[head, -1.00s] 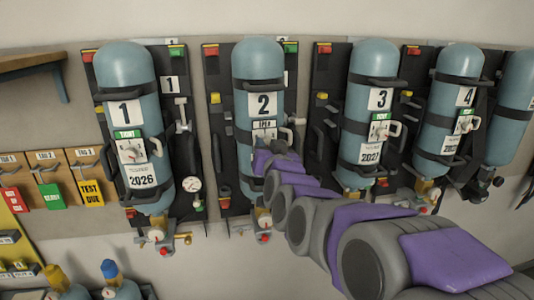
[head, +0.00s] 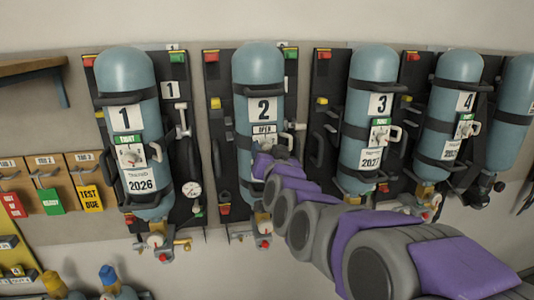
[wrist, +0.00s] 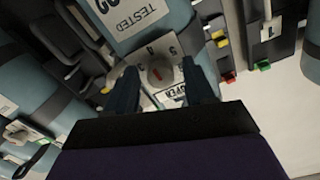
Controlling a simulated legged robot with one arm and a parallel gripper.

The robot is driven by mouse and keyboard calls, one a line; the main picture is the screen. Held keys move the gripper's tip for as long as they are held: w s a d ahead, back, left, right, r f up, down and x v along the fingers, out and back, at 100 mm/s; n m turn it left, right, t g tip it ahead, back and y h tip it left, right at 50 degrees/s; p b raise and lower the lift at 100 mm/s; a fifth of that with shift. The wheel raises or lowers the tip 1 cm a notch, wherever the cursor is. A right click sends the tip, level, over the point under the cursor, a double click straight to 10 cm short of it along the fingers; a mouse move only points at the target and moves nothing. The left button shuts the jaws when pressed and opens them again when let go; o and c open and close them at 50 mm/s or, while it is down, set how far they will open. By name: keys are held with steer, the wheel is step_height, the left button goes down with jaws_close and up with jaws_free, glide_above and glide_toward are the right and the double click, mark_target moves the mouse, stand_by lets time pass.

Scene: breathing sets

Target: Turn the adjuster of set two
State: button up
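Set two is a blue-grey cylinder (head: 258,65) on a dark wall panel, with a "2" label (head: 263,108) and a small "OPEN" plate (head: 264,129). Its adjuster shows in the wrist view as a round grey dial (wrist: 158,74) with a red mark, on a pale plate numbered 4 and 5. The "OPEN" plate is also there, below the dial. My gripper (wrist: 163,88) is open, one finger on each side of the dial. I cannot tell whether the fingers touch it. In the head view my arm hides the adjuster and most of the gripper.
Set one (head: 126,70) stands to the left, with a gauge (head: 191,189) beside it. Set three (head: 372,68) and set four (head: 458,66) stand to the right. Black straps and handles stick out around the cylinders. A tag board (head: 57,163) hangs at the far left.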

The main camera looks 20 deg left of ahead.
steer(key=shift+s+d, duration=0.1)
steer(key=b+v, duration=0.1)
steer(key=v, duration=1.6)
